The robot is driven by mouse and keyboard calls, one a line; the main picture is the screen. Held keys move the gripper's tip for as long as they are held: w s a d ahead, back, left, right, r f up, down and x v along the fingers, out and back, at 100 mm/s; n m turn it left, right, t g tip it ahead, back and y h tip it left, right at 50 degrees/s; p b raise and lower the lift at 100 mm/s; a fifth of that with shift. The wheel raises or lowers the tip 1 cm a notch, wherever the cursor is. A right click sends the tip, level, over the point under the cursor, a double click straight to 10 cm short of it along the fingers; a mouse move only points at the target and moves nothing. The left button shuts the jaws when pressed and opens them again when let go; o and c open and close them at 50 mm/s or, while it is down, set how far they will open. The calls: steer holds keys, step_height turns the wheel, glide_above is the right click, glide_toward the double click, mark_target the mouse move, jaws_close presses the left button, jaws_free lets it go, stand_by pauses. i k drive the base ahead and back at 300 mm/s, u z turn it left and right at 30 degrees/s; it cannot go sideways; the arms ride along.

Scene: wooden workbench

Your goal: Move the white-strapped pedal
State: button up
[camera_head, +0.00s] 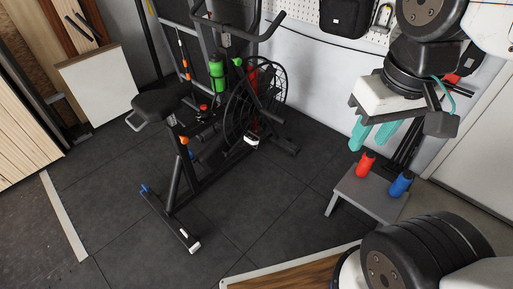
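An exercise bike (178,165) stands on the dark floor tiles left of centre. Its pedal with a white strap (251,140) shows low beside the large spoked wheel, on the right side of the bike. My gripper (368,145) hangs at the upper right, with two teal fingers pointing down and apart. It is open, with nothing seen between the fingers. It is well to the right of the pedal and not touching the bike. The pedal on the far side is not clearly seen.
A small grey bench (368,197) stands below my gripper, with a red bottle (366,165) and a blue bottle (401,184). A green bottle (217,70) is on the bike. A wooden top edge (290,272) shows at the bottom.

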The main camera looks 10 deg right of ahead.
mark_target(252, 143)
steer(key=u, duration=0.1)
steer(key=i, duration=1.25)
steer(key=z, duration=0.75)
